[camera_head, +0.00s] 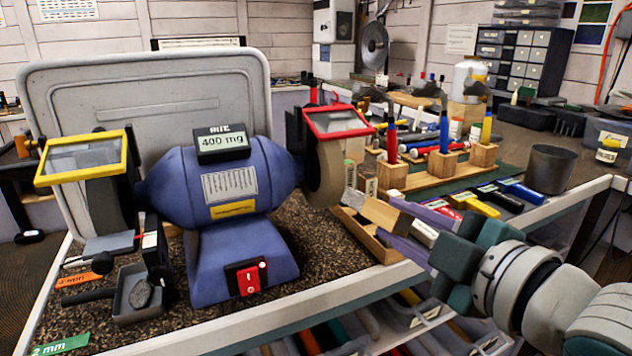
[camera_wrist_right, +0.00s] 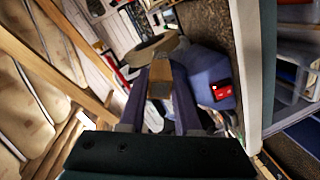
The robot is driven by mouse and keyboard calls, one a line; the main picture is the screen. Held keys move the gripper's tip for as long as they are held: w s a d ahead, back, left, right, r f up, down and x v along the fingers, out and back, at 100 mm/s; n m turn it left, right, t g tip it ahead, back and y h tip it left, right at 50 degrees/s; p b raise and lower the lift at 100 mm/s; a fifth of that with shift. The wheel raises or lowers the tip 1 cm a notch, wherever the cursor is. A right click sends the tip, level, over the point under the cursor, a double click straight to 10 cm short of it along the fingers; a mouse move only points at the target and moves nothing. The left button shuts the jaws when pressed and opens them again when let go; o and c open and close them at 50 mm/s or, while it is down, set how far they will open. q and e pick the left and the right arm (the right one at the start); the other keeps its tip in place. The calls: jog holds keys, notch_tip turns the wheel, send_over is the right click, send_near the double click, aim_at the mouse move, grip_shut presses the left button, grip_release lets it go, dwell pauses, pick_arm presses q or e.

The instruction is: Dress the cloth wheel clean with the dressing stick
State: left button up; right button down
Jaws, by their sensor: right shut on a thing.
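The blue bench grinder (camera_head: 215,190) stands on the speckled bench top. The tan cloth wheel (camera_head: 327,172) is on its right end, partly under a red-framed guard (camera_head: 338,121). My right gripper (camera_head: 405,214) comes in from the right, shut on the tan, block-like dressing stick (camera_head: 379,212). The stick's far end points left, close to the wheel's lower right side. I cannot tell whether they touch. In the right wrist view, the stick (camera_wrist_right: 160,78) sits between the purple fingers (camera_wrist_right: 160,98), with the wheel (camera_wrist_right: 152,48) just beyond it. My left gripper is not in view.
A dark wheel (camera_head: 103,203) with a yellow-framed guard (camera_head: 82,160) is on the grinder's left. A wooden tray (camera_head: 366,236) lies below the held stick. A wooden rack (camera_head: 440,172) with clubs stands behind. A grey cup (camera_head: 551,170) is at the right.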

jog(key=p+v, duration=0.2)
jog(key=v, duration=0.2)
jog(key=shift+s+d+f+p, duration=0.2)
jog(key=shift+s+f+p, duration=0.1)
jog(key=shift+s+p, duration=0.1)
jog(key=shift+s+d, duration=0.2)
jog(key=shift+s, duration=0.35)
